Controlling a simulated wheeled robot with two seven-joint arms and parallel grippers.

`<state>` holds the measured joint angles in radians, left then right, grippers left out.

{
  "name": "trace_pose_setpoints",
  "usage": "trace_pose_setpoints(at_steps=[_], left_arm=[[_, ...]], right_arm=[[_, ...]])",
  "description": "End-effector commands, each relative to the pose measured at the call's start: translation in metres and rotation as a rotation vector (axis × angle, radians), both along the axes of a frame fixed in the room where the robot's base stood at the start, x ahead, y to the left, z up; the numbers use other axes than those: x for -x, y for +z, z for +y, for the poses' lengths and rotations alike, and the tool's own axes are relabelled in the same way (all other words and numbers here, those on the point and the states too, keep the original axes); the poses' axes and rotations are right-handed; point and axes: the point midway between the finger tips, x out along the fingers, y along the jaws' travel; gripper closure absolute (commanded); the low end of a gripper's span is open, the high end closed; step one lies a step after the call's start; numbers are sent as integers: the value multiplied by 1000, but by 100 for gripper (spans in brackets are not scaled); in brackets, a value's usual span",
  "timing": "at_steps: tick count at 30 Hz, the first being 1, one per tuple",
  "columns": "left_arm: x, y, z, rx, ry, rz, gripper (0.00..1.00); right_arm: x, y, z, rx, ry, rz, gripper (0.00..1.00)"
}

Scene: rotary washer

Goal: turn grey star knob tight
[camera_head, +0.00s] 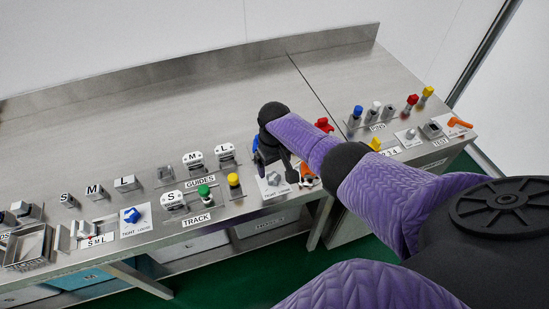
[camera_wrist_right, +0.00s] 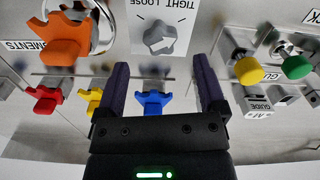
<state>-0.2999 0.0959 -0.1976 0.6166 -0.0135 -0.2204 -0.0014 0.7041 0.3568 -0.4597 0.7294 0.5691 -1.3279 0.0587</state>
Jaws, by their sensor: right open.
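The grey star knob (camera_wrist_right: 158,37) sits on a white plate marked TIGHT and LOOSE (camera_wrist_right: 172,12) in the right wrist view. In the head view the grey knob (camera_head: 274,179) is on the sloping front panel, just below my right gripper (camera_head: 276,164). In the wrist view my right gripper (camera_wrist_right: 160,68) is open, with its two dark fingers apart and nothing held. The knob lies just beyond the fingertips, roughly centred between them; I see no contact. My left gripper is not in view.
A blue star knob (camera_wrist_right: 153,102) shows between the fingers, farther back. An orange star knob (camera_wrist_right: 63,40) with a metal ring is beside the grey knob's plate; yellow (camera_wrist_right: 247,70) and green (camera_wrist_right: 296,66) knobs are on the other side. The steel tabletop (camera_head: 180,100) behind is clear.

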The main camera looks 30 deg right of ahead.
Motion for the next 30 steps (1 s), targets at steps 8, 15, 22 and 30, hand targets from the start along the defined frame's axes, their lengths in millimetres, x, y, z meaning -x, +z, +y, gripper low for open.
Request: trace_pose_setpoints(at_steps=[8, 15, 22, 30], left_arm=[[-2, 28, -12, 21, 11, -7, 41], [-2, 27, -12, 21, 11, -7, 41], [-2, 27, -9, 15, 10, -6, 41], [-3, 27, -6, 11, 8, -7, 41]], right_arm=[[0, 48, 0, 0, -1, 0, 11], [0, 47, 0, 0, -1, 0, 11], [2, 44, 4, -2, 12, 0, 11], [90, 16, 90, -45, 267, -92, 11]])
